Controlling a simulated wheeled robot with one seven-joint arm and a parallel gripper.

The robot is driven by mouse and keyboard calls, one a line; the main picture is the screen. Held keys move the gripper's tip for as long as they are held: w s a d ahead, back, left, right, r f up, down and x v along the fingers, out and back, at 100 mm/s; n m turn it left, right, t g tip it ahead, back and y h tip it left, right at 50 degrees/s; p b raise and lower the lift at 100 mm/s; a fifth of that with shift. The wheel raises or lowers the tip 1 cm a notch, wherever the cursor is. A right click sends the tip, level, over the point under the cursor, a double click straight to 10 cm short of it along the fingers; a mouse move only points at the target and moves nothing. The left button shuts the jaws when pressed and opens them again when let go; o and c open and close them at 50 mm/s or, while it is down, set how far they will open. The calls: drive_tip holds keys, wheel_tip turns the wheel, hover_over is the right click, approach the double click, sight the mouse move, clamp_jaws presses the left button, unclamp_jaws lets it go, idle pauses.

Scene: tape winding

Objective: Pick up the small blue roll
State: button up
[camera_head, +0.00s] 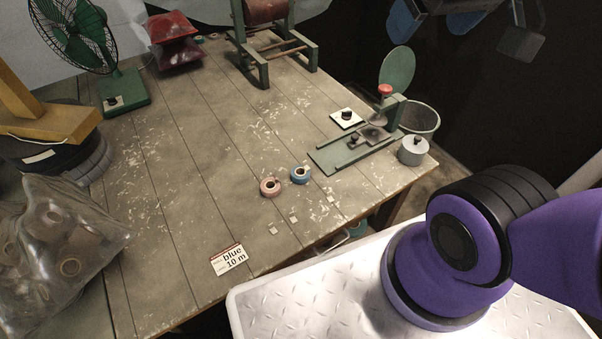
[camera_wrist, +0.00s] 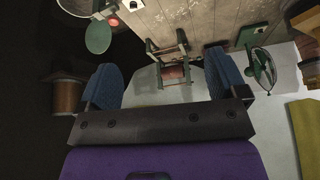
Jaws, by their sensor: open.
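The small blue roll (camera_head: 293,176) lies flat on the wooden table, near its front right part. A pink roll (camera_head: 264,190) lies just to its left, slightly nearer the front. A card (camera_head: 229,260) reading "blue 10 m" lies near the front edge. My gripper (camera_head: 436,10) is at the top right of the head view, high and well away from the roll. In the wrist view, my gripper (camera_wrist: 165,86) has its two blue fingers wide apart with nothing between them. I cannot make out the blue roll in the wrist view.
A green device (camera_head: 335,157) with a round disc and a grey weight (camera_head: 412,151) stand at the table's right edge. A winding stand (camera_head: 264,62) and a green fan (camera_head: 125,91) are at the back. A clear bag (camera_head: 50,250) is at left.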

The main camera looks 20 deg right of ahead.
drive_tip(key=w+a+f, duration=0.1)
drive_tip(key=w+f, duration=0.4)
drive_tip(key=w, duration=0.4)
drive_tip(key=m+g, duration=0.1)
drive_tip(key=g, duration=0.2)
hover_over(300, 171)
drive_tip(key=s, duration=0.3)
drive_tip(key=f, duration=4)
drive_tip(key=shift+s+a+f, duration=0.15)
drive_tip(key=shift+a+f, duration=0.1)
drive_tip(key=shift+f, duration=0.1)
drive_tip(key=shift+w+f+g, duration=0.1)
drive_tip(key=shift+w+f, duration=0.15)
drive_tip(key=shift+f, duration=0.35)
drive_tip(key=shift+w+f+g, duration=0.1)
drive_tip(key=shift+w+f, duration=0.1)
drive_tip(key=shift+f, duration=0.4)
drive_tip(key=shift+w+f+g, duration=0.1)
drive_tip(key=shift+w+f, duration=0.15)
drive_tip(key=shift+f, duration=0.35)
drive_tip(key=shift+w+f, duration=0.15)
drive_tip(key=shift+f, duration=0.65)
drive_tip(key=c, duration=1)
